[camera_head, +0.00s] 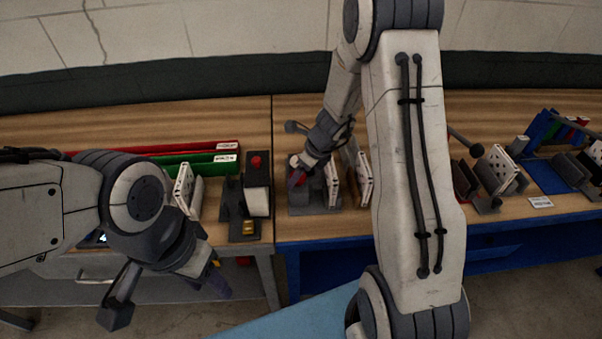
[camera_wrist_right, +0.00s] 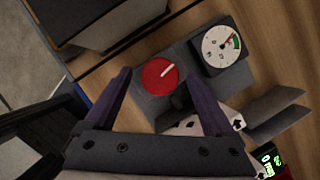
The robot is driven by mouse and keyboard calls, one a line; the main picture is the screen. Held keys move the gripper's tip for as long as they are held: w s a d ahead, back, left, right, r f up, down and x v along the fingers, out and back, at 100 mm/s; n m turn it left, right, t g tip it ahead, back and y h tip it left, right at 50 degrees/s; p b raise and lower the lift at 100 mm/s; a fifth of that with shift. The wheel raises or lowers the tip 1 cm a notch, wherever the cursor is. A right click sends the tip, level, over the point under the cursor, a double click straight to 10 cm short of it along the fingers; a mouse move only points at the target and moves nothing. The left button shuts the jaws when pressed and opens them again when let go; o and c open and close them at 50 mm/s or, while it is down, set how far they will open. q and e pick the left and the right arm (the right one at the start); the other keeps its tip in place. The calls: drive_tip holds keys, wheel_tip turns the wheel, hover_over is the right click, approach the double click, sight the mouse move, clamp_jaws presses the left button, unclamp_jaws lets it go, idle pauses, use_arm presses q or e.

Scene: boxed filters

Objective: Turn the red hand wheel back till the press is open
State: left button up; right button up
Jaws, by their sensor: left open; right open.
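The red hand wheel (camera_wrist_right: 160,76) sits on a grey press body (camera_wrist_right: 150,107) and has a white line across its top. In the right wrist view a round dial (camera_wrist_right: 220,45) with a green band stands beside it. My right gripper (camera_wrist_right: 163,98) is open, its two purple fingers on either side of the wheel; I cannot tell whether they touch it. In the head view my right gripper (camera_head: 297,177) hides most of the wheel. My left gripper (camera_head: 170,298) hangs open and empty in front of the table edge.
White perforated filters (camera_head: 332,186) stand just right of the press. A device with a red button (camera_head: 256,162) stands to its left. Red (camera_head: 150,150) and green (camera_head: 215,163) bins lie at the back left. A blue rack (camera_head: 540,130) is at the far right.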

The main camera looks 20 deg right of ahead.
drive_tip(key=c, duration=1.4)
drive_tip(key=shift+o, duration=0.2)
drive_tip(key=shift+n, duration=0.3)
